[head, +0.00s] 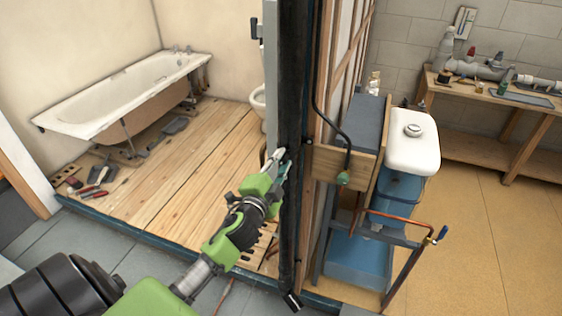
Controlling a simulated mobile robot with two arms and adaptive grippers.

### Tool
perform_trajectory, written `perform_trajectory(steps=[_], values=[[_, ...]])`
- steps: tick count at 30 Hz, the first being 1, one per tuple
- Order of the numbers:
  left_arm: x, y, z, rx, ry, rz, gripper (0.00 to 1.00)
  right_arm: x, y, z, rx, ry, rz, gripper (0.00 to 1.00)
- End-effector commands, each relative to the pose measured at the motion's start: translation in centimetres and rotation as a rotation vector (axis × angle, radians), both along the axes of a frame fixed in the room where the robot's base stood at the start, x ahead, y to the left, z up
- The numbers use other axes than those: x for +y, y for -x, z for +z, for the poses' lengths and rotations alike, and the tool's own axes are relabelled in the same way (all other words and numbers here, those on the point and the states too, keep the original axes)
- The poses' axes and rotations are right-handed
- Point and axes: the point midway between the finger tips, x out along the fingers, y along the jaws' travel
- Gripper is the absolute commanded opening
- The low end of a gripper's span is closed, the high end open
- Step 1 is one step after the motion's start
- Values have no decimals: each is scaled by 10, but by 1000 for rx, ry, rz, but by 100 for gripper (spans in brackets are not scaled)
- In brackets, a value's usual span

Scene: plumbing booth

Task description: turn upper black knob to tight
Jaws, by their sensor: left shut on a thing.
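A thick black pipe (292,90) stands upright along the end of the partition wall. My left gripper (279,163) reaches in from the lower left, and its fingertips are at the left side of this pipe, about mid-height in the picture. It is shut on a small part there. The fingers hide that part, so I cannot make out whether it is the upper black knob or how far it is turned. Small dark fittings (307,143) show at the pipe's right side near the gripper. My right gripper is not in view.
A white bathtub (130,95) stands on the wooden floor at left, with tools (95,180) near it. Right of the pipe are a wooden box (345,162), a white cistern (412,140) and blue crates (358,265). A workbench (500,90) stands at far right.

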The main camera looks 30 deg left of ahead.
Motion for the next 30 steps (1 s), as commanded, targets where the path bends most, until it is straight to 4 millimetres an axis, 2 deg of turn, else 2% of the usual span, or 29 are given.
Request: perform_trajectory(steps=[7,8,9,10,22,26,30], values=[[0,0,1,-2,-4,-1,0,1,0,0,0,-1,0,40],[0,0,1,-2,-4,-1,24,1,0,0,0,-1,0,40],[0,0,1,-2,-3,-1,34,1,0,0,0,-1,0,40],[0,0,1,-2,-3,-1,39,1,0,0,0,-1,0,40],[-1,3,0,0,0,0,39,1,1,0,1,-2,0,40],[-4,18,-1,2,1,0,39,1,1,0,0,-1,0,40],[-11,44,-2,3,1,0,39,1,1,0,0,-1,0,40]])
